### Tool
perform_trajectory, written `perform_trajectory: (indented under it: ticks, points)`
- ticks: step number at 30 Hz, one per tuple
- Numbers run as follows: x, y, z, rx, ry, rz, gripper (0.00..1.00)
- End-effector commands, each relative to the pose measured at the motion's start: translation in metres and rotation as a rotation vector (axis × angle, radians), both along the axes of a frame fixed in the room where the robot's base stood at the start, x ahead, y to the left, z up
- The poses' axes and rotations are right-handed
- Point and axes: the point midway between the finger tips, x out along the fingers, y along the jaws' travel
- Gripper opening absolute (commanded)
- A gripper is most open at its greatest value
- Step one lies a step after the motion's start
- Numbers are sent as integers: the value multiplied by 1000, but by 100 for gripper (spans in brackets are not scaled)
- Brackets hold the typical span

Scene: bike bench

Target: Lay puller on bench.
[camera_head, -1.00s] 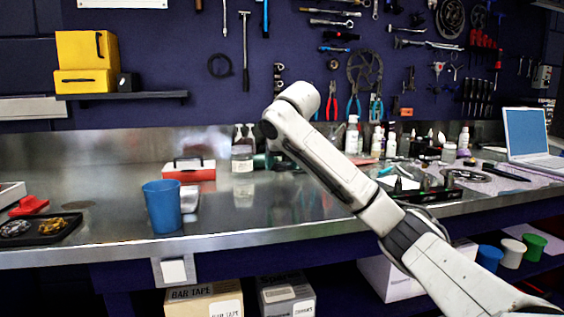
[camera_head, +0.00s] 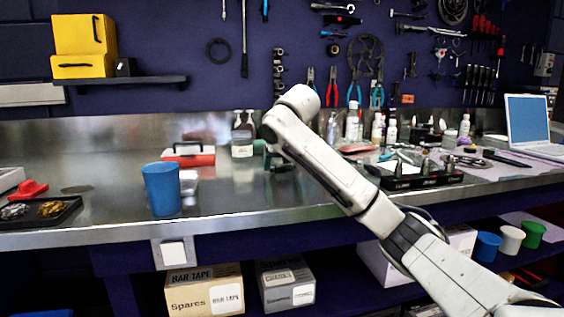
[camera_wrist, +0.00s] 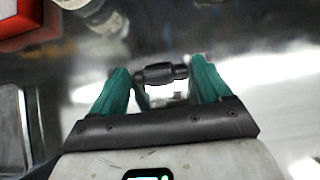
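The puller (camera_wrist: 160,73) is a dark metal tool with a ridged cylindrical body and a thin arm. In the wrist view it spans the gap between the two teal fingers of my gripper (camera_wrist: 162,88), which look closed on it. In the head view my gripper (camera_head: 271,158) hangs over the middle of the steel bench (camera_head: 250,203), mostly hidden behind my arm. A small dark part beside it (camera_head: 284,168) may be the puller. I cannot tell whether the puller touches the bench top.
A blue cup (camera_head: 161,189) stands near the front edge on the left. A red-and-white toolbox (camera_head: 188,158) and pump bottles (camera_head: 242,140) stand behind my gripper. A black tray of parts (camera_head: 415,178) lies to the right. Bare steel lies between cup and arm.

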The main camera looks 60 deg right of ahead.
Motion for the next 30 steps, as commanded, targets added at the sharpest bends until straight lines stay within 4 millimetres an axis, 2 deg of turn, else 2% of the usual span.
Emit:
perform_trajectory:
  ticks: [1, 5, 14, 17, 30]
  points:
    - [0, 0, 0, 0, 0, 0, 83]
    - [0, 0, 0, 0, 0, 0, 95]
    - [-1, 1, 2, 1, 1, 0, 95]
    - [-5, 6, 11, 1, -1, 0, 95]
    - [-39, 45, 71, -2, -1, 0, 95]
